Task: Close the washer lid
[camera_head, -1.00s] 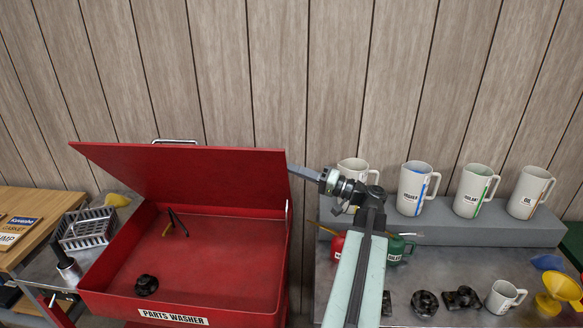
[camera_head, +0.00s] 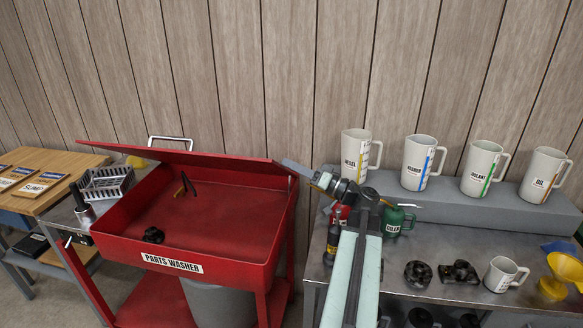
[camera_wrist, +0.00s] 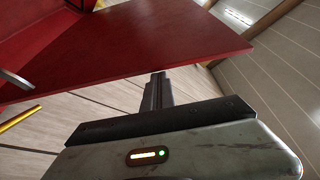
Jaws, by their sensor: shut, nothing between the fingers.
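The red parts washer (camera_head: 240,272) stands left of centre in the head view. Its red lid (camera_head: 190,154) hangs partly open over the basin, tilted at a low angle, with a silver handle (camera_head: 168,139) behind its edge. My gripper (camera_head: 298,168) is shut and empty at the right end of the lid. In the wrist view the gripper's fingers (camera_wrist: 158,90) reach to the edge of the red lid panel (camera_wrist: 130,45). I cannot tell whether they touch it. A black round part (camera_head: 153,235) and a dark brush-like tool (camera_head: 186,184) lie in the basin.
A metal bench (camera_head: 455,270) on the right holds several labelled jugs, a green oil can (camera_head: 395,220), dark parts, a white mug (camera_head: 502,274) and a yellow funnel (camera_head: 562,275). A wire basket (camera_head: 105,184) and wooden table (camera_head: 50,170) stand left.

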